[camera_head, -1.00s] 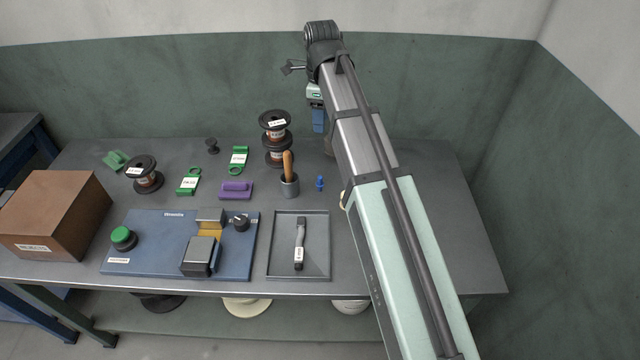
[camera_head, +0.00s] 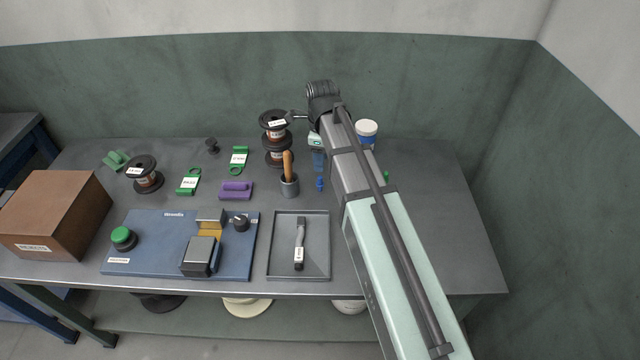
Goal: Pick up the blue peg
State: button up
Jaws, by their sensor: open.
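The small blue peg (camera_head: 320,184) stands on the grey table, right of the cup with the wooden handle. My gripper (camera_head: 318,164) hangs at the end of my arm, just above and behind the peg in the picture. Its jaws are open and blue-grey, small in this view, and seem empty. The gap between jaws and peg is hard to judge. The peg is in plain view.
A dark cup with a wooden-handled tool (camera_head: 289,185) stands close left of the peg. Stacked copper spools (camera_head: 276,140) are behind it. A grey tray (camera_head: 272,262) lies in front. A white jar with a blue band (camera_head: 366,134) stands behind my arm.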

aim_at(320, 177)
jog(key=shift+f, duration=2.2)
jog(key=shift+s+a+f, duration=0.1)
jog(key=shift+s+f, duration=0.05)
jog(key=shift+f, duration=1.15)
jog(key=shift+s+a+f, duration=0.1)
jog(key=shift+f, duration=1.2)
grip_shut()
